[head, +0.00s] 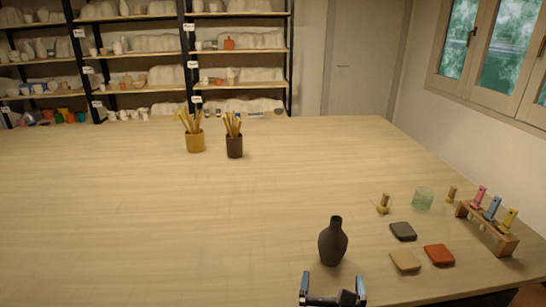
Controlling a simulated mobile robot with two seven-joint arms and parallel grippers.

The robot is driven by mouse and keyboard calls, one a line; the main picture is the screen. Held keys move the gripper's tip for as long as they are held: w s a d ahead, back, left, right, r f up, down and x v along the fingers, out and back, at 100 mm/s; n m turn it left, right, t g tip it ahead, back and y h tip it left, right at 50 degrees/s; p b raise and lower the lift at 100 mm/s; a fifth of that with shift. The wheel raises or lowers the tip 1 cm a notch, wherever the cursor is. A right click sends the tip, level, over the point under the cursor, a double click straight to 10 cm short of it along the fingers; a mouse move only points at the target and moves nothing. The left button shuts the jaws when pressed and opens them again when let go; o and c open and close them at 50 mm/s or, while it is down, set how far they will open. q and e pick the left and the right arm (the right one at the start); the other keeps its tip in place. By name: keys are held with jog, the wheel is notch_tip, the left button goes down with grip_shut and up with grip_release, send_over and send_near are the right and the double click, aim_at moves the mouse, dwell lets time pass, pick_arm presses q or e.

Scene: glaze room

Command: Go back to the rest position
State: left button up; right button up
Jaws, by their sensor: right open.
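My right gripper (333,289) shows at the bottom edge of the head view, right of the middle. Its two fingers stand apart with nothing between them. A dark bottle-shaped vase (332,244) stands upright on the table just beyond the gripper in the picture; I cannot tell the exact gap between them. My left gripper is not in view.
The wide wooden table (120,220) is clear on the left. Tiles in grey (403,231), beige (405,260) and red (439,255) lie right of the vase. Two brush pots (195,142) (234,147) stand at the back.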

jog(key=s+a+n+g+y, duration=0.15)
jog(key=s+n+y, duration=0.4)
jog(key=n, duration=0.85)
jog(key=s+a+n+g+y, duration=0.1)
jog(key=s+n+g+y, duration=0.1)
jog(key=n+y, duration=0.85)
jog(key=s+d+f+n+g+h, duration=0.6)
jog(key=s+d+n, duration=0.1)
jog(key=s+d, duration=0.1)
jog(key=s+d+f+n+g+h, duration=0.6)
jog(key=s+d+n, duration=0.1)
jog(key=s+d, duration=0.15)
jog(key=w+f+t, duration=0.8)
jog(key=f, duration=0.2)
jog(key=shift+a+t, duration=0.1)
jog(key=shift+t, duration=0.15)
